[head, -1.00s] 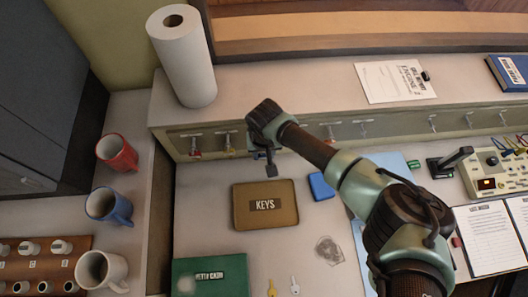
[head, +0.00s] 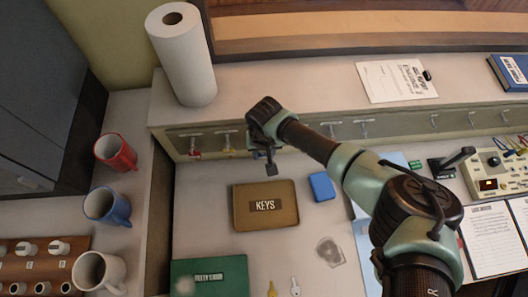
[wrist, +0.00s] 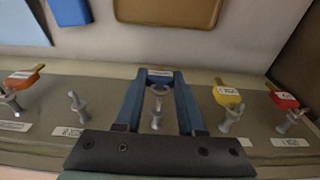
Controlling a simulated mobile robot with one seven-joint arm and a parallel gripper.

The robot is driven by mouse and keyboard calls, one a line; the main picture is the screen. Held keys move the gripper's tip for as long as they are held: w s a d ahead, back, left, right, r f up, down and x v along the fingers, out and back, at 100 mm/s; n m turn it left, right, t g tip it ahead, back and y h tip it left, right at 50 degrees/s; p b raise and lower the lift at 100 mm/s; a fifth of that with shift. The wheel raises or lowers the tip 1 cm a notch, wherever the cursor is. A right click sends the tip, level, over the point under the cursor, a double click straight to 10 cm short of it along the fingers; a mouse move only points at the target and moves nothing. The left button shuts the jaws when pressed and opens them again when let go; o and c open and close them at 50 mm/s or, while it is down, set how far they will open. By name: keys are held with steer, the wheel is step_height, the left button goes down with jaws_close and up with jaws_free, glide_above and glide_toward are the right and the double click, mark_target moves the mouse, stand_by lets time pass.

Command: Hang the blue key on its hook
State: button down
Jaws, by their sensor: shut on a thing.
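In the wrist view, my gripper (wrist: 159,78) is shut on the blue key (wrist: 160,73), whose white-labelled end shows between the fingertips. A grey metal hook (wrist: 156,119) stands between the fingers, in line with the key. I cannot tell whether the key touches or sits on this hook. In the head view, my gripper (head: 271,170) is in front of the hook rail, above the KEYS tray (head: 240,222); the key's shape is not clear there.
In the wrist view, a yellow key (wrist: 228,97) and a red key (wrist: 283,98) hang to the right, an orange key (wrist: 25,76) to the left. An empty hook (wrist: 76,104) is left of my gripper. A blue box (head: 321,186) lies beside the tray.

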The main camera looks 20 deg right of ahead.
steer(key=shift+w+d+b, duration=0.2)
steer(key=shift+w+b, duration=0.75)
steer(key=shift+b, duration=0.3)
steer(key=shift+w+d, duration=0.1)
steer(key=shift+w, duration=0.35)
stand_by(1.0)
steer(key=shift+w, duration=0.2)
steer(key=shift+c, duration=2.2)
jaws_free()
steer(key=shift+f, duration=0.1)
steer(key=shift+s, duration=0.1)
steer(key=r+p, duration=0.6)
steer(key=shift+s+p, duration=0.35)
steer(key=shift+s, duration=0.05)
steer(key=shift+f, duration=0.1)
